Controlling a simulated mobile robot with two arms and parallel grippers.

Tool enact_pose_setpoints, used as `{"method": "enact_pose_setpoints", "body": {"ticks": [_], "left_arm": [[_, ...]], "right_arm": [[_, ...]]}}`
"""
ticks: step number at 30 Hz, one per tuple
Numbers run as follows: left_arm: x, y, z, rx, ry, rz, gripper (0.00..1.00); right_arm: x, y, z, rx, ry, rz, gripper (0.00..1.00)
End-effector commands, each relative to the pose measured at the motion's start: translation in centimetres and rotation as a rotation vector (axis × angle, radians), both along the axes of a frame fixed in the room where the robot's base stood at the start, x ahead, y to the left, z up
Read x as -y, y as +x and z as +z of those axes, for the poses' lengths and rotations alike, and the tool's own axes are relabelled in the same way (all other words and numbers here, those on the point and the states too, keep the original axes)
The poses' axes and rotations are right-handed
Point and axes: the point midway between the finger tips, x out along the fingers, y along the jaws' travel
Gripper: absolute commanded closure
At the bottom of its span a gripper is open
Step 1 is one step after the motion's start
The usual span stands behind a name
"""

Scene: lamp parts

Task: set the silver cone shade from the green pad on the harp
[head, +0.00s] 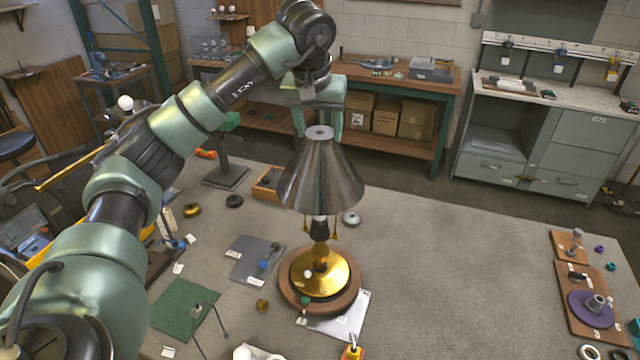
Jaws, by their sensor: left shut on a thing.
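The silver cone shade (322,180) hangs upright over the lamp in the middle of the table. My left gripper (319,128) is shut on the shade at its top, with a finger on each side of the pale top disc. Below it stands the lamp, with a brass base (335,275) on a round wooden plinth (290,292) and a dark socket (319,226). The harp is hidden by the shade, so I cannot tell whether the shade touches it. The green pad (172,305) lies at the lower left, with a thin-legged wire piece at its right edge. My right gripper is not in view.
A grey pad (245,268) with small blue parts lies left of the lamp, and a white sheet (345,318) lies partly under the plinth. Wooden boards (590,280) with parts are at the right. The table between lamp and boards is clear.

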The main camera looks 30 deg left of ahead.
Motion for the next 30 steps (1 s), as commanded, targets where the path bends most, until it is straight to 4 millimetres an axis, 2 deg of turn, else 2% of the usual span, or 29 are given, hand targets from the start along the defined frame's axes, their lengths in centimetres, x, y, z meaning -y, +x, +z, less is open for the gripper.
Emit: {"method": "enact_pose_setpoints", "body": {"ticks": [13, 30], "left_arm": [[0.0, 0.0, -0.3, 0.002, -0.001, 0.001, 1.0], [0.0, 0.0, -3.7, 0.002, 0.0, 0.001, 1.0]], "right_arm": [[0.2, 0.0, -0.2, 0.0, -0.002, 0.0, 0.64], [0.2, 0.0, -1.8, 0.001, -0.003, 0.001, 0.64]]}}
